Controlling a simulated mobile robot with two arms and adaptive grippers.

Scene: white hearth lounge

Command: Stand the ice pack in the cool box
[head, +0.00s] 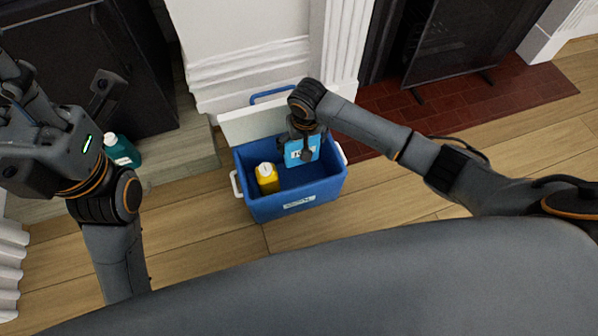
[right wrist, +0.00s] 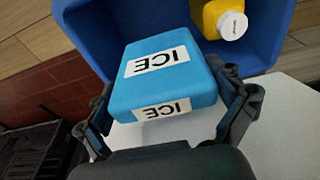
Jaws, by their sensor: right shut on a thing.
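The blue ice pack (head: 300,151), with a white ICE label, is upright at the right part of the blue cool box (head: 293,206). My right gripper (head: 303,135) is shut on its upper end from above. In the right wrist view the fingers (right wrist: 168,100) grip the two sides of the ice pack (right wrist: 155,88). Its lower end is inside the box opening; I cannot tell whether it touches the floor. A yellow bottle (head: 267,178) with a white cap stands in the left part of the box. My left gripper (head: 58,88) is open and empty, raised at the left.
The box's white lid (head: 262,124) is open at the back, near the white fireplace surround (head: 245,50). A teal bottle (head: 121,150) stands on the pale hearth step at the left. Red tiles (head: 480,112) lie at the right. The wooden floor in front is clear.

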